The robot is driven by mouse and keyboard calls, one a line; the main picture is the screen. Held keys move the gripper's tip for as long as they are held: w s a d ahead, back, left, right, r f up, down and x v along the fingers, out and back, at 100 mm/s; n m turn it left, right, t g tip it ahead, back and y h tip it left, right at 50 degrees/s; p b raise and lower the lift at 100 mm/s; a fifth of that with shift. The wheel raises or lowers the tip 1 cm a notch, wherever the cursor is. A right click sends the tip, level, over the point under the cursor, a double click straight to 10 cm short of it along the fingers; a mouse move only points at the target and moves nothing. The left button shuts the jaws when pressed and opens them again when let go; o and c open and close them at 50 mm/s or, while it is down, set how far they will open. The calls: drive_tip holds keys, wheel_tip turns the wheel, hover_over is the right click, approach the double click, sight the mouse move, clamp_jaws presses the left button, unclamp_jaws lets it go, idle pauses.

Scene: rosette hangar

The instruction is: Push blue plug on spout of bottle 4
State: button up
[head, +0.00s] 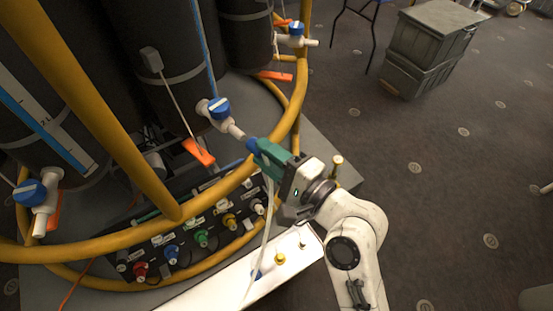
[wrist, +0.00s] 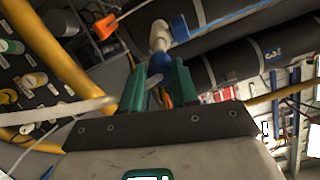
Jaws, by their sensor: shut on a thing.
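My gripper (head: 256,148), with teal fingers, is shut on the blue plug (head: 250,144). The plug also shows between the fingertips in the wrist view (wrist: 155,66). It is in line with the end of a white spout (head: 236,131), which shows just beyond it in the wrist view (wrist: 158,38). The plug and spout end look very close or touching; I cannot tell whether the plug is seated. This spout belongs to a tap with a blue handle (head: 219,107) on a dark bottle (head: 165,50). I cannot read that bottle's number.
Yellow rails (head: 120,115) curve around the bottles, one passing close beneath my gripper. Below is a panel of coloured knobs (head: 202,238). Other blue-handled taps stand at left (head: 35,192) and top (head: 296,30). Orange tags (head: 199,152) hang nearby. Grey crates (head: 430,45) stand on open floor at right.

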drive_tip(key=shift+w+a, duration=0.25)
drive_tip(key=shift+a, duration=0.1)
drive_tip(key=shift+w+a+p, duration=0.3)
drive_tip(key=shift+a+p, duration=0.1)
drive_tip(key=shift+p, duration=0.25)
idle(2.7)
drive_tip(key=o, duration=1.1)
drive_tip(key=shift+c, duration=0.2)
drive_tip(key=shift+d, duration=0.1)
drive_tip(key=b+v, duration=0.2)
drive_tip(key=v, duration=0.8)
drive_tip(key=shift+s+d, duration=0.25)
